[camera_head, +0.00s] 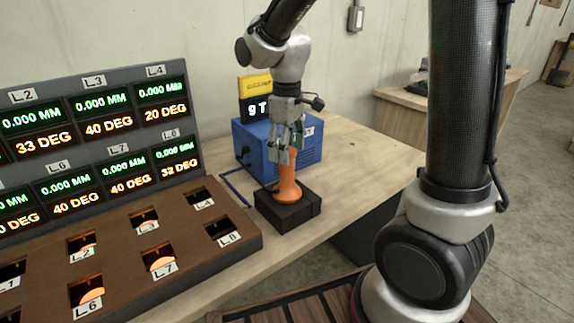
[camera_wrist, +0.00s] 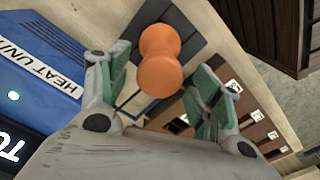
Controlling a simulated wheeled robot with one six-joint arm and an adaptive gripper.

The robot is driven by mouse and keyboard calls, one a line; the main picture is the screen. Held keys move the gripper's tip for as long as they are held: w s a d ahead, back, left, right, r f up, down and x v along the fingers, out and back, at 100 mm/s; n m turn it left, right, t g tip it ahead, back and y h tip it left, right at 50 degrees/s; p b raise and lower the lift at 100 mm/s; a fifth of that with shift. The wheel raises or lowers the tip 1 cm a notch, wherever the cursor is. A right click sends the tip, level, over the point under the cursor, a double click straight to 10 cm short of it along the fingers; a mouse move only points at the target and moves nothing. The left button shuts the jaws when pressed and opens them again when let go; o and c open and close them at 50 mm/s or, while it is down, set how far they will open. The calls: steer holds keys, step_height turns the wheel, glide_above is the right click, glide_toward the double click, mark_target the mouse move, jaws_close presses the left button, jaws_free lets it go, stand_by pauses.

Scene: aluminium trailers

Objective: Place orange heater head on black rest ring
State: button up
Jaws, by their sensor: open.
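The orange heater head (camera_head: 288,183) stands upright on a black block (camera_head: 287,211) at the table's edge. The black rest ring cannot be told apart from this block; the head's foot hides the middle of its top. My gripper (camera_head: 284,150) is above and around the upper part of the head. In the wrist view, the orange head (camera_wrist: 160,62) lies between the green-padded fingers of my gripper (camera_wrist: 162,82), with a gap visible on both sides. The fingers are open. The black block (camera_wrist: 196,32) shows behind the head.
A blue heat unit (camera_head: 262,150) stands just behind the block, with a yellow-topped display (camera_head: 254,85) beyond. A brown slotted panel (camera_head: 130,245) with lit readouts (camera_head: 100,120) is at the left. The wooden table (camera_head: 365,160) is clear at the right.

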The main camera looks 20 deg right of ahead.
step_height(320, 180, up, 5)
steer(key=shift+r, duration=0.1)
steer(key=shift+s+d+r, duration=0.1)
steer(key=shift+d, duration=0.1)
steer(key=s+d+r+m+t, duration=0.2)
steer(key=s+d+m, duration=0.2)
steer(key=s+d, duration=0.3)
steer(key=s+d+r+m+t, duration=0.2)
steer(key=s+d, duration=0.5)
steer(key=s, duration=0.4)
steer(key=r+m, duration=0.1)
steer(key=m, duration=0.1)
steer(key=shift+s+d+m, duration=0.25)
steer(key=shift+s+m, duration=0.15)
steer(key=shift+r, duration=0.1)
